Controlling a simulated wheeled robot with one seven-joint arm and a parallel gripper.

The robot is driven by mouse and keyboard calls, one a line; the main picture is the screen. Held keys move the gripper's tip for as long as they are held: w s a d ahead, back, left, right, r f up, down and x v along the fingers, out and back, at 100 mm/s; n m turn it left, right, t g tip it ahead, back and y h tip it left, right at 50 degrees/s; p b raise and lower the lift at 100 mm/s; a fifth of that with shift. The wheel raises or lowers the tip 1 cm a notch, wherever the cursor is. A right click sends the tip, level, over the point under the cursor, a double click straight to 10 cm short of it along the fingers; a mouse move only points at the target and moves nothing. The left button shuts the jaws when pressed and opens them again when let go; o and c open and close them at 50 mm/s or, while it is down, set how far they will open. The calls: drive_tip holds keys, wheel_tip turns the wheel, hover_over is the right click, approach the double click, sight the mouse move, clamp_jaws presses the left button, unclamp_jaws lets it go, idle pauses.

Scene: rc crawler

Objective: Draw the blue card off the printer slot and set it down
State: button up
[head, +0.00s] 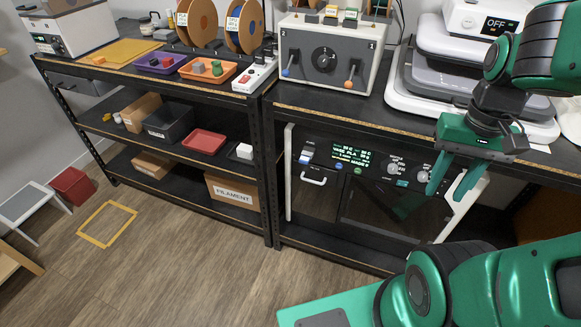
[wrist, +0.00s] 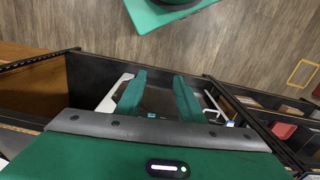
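A small blue and white card (head: 306,153) sits at the upper left of the front panel of the black printer (head: 318,200), which stands on the lower shelf of the right rack. It is small in the head view, and I cannot pick it out surely in the wrist view. My gripper (head: 451,192) is open and empty, pointing down in front of the printer's right side, well to the right of the card. In the wrist view my gripper's two green fingers (wrist: 158,95) are apart, with nothing held between them.
The rack's top (head: 300,100) bears a grey machine with a dial (head: 324,60) and a white scanner-like device (head: 425,75). The left rack holds trays, spools and boxes. A white handle (head: 313,181) juts below the card. The wooden floor (head: 210,260) before the racks is mostly clear.

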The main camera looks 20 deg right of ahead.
drive_tip(key=shift+o, duration=0.9)
drive_tip(key=shift+s+r, duration=0.15)
drive_tip(key=shift+s, duration=0.25)
drive_tip(key=w+d+f+m+h, duration=0.1)
drive_tip(key=w+f+h, duration=0.15)
drive_tip(key=w, duration=0.35)
drive_tip(key=w+d+f+m+h, duration=0.1)
drive_tip(key=w+f+m+h, duration=0.15)
drive_tip(key=w, duration=0.25)
drive_tip(key=n+t+h, duration=0.2)
drive_tip(key=n+t, duration=0.1)
drive_tip(key=t, duration=0.7)
approach(305, 157)
drive_tip(key=x, duration=0.7)
drive_tip(key=shift+d+f, duration=0.1)
drive_tip(key=shift+f, duration=0.05)
